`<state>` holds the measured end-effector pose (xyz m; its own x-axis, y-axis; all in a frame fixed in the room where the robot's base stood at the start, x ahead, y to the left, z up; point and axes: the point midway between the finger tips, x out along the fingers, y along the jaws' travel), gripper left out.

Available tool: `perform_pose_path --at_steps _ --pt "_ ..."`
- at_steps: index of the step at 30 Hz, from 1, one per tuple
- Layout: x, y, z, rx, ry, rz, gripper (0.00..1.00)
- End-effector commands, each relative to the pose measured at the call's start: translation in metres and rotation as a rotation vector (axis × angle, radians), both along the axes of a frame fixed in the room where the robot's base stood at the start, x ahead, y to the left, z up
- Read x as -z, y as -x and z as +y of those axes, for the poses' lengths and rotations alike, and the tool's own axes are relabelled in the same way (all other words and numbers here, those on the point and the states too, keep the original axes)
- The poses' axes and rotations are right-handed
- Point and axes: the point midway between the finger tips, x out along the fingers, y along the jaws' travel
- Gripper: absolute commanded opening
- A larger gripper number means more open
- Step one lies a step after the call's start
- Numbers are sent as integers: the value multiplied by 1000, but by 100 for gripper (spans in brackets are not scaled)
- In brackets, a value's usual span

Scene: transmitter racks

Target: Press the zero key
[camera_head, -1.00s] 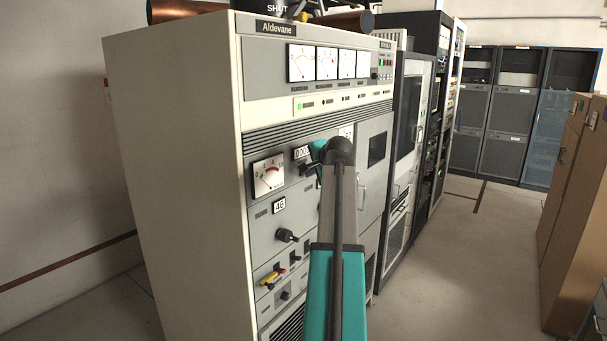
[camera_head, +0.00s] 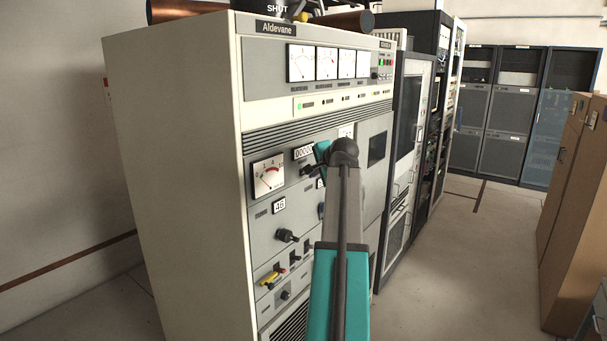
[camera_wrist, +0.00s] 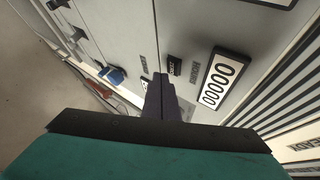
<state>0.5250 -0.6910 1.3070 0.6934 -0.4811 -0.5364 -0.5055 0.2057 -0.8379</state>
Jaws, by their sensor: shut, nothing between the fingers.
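A small black key (camera_wrist: 175,66) with pale lettering too small to read sits on the grey panel in the wrist view, beside a white counter (camera_wrist: 219,78) that reads 00000. The counter also shows in the head view (camera_head: 303,152), on the front of the Aldevane cabinet (camera_head: 180,170). My gripper (camera_wrist: 160,80) is shut and empty. Its dark fingertips appear just left of the black key in the wrist view; I cannot tell whether they touch the panel. In the head view the key is not discernible near my teal gripper body.
Dark racks (camera_head: 408,150) stand to the right. The floor (camera_head: 450,260) before the brown cabinet (camera_head: 570,200) is clear.

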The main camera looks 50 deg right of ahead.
Motion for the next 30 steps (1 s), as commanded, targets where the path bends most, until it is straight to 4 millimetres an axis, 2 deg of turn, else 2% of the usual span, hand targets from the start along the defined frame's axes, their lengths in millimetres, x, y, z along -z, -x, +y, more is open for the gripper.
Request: perform_pose_path --at_steps 21,30 --pt "0 44 1 1 0 1 0" --pt "0 49 1 -1 -1 0 0"
